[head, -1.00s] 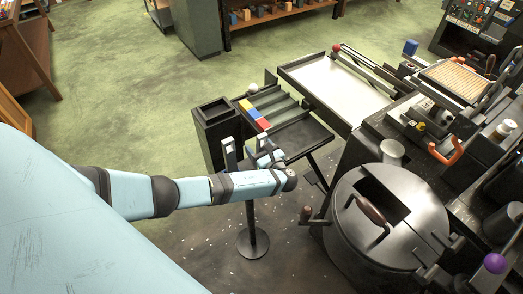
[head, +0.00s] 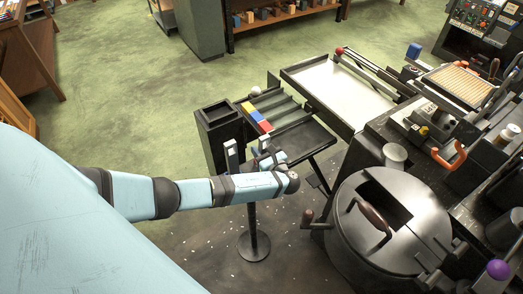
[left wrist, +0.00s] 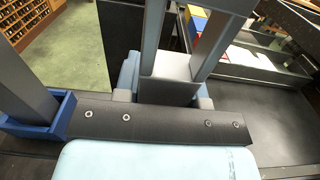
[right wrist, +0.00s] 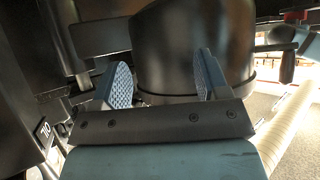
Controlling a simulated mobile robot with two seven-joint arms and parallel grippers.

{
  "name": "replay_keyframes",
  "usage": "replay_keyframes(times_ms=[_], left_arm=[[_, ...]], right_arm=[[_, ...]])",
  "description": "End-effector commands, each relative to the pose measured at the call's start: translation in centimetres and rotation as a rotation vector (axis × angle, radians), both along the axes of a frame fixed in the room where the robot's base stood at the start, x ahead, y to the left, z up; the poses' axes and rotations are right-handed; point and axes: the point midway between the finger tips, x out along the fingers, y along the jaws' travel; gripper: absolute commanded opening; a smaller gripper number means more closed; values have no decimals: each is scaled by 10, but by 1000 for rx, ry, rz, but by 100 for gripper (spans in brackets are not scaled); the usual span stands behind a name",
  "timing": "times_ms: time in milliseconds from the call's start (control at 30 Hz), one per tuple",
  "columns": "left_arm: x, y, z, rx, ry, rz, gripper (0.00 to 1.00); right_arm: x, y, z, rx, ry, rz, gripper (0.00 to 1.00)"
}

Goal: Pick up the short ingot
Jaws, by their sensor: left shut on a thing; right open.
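My left gripper (head: 266,160) is above the near edge of a small dark stand. In the left wrist view it is shut on a grey metal piece (left wrist: 168,66), with a blue part right beside it. Another grey upright bar (left wrist: 25,85) in a blue holder stands to the left; it also shows in the head view (head: 231,147). I cannot tell surely which grey piece is the short ingot. My right gripper (right wrist: 163,75) is open and empty, with a dark round vessel beyond its fingers; it is not visible in the head view.
The stand's tray (head: 303,138) holds yellow, blue and red blocks (head: 257,117). A dark bin (head: 219,120) is at its left. Green floor lies free behind.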

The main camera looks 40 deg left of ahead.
Motion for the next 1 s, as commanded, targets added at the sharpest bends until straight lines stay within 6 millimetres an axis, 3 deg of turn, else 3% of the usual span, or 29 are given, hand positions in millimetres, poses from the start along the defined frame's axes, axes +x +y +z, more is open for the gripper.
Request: replay_keyframes(times_ms=[267,800,1000], left_arm=[[1,1,38,0,-6,1,0],[1,0,159,-1,-7,-1,0],[1,0,184,0,-7,0,0]], right_arm=[[0,0,6,0,1,0,68],[1,0,13,1,-4,-1,68],[1,0,12,1,-4,-2,68]])
